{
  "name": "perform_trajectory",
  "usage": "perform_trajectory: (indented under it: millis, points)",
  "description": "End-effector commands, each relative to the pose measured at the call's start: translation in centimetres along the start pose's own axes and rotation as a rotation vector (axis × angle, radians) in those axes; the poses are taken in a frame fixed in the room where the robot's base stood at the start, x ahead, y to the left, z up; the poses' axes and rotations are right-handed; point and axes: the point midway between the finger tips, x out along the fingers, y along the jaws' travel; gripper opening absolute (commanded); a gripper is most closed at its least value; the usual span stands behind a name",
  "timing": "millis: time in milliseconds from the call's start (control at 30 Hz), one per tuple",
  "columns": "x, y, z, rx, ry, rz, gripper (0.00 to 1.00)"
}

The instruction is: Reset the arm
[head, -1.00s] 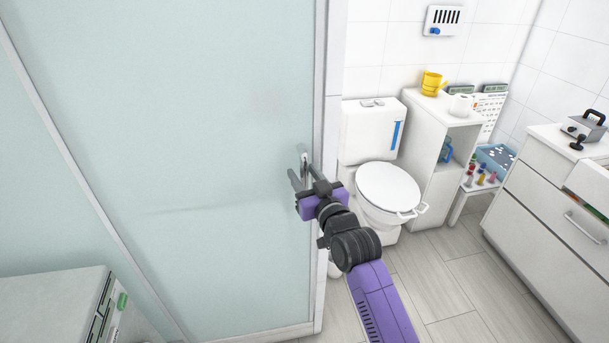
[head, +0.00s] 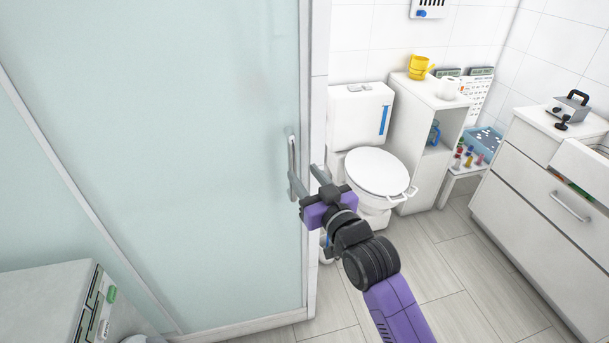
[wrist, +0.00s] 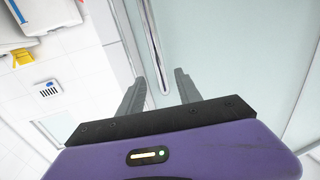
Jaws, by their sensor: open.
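My gripper (head: 308,180) is at the right edge of the frosted glass door in the head view, with its two grey fingers spread apart. In the wrist view my gripper (wrist: 160,92) is also open, with nothing held between the fingers. The door handle (head: 292,167) is a vertical metal bar on the frosted door (head: 180,130). In the wrist view the handle (wrist: 155,45) lies ahead of the gap between the fingers. I cannot tell whether a finger touches it.
A white toilet (head: 375,172) stands right of my arm. A drawer cabinet (head: 535,185) stands at right. A pale box-shaped unit (head: 45,305) is at lower left. Floor (head: 450,270) is clear between.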

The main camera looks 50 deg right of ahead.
Motion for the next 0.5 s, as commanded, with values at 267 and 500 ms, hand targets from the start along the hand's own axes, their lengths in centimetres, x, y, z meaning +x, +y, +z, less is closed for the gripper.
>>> perform_trajectory:
  millis: [267, 500]
  points:
    - [0.0, 0.0, 0.0, 0.000, 0.000, 0.000, 0.41]
    - [-0.3, -0.2, -2.7, -0.002, 0.090, -0.001, 0.41]
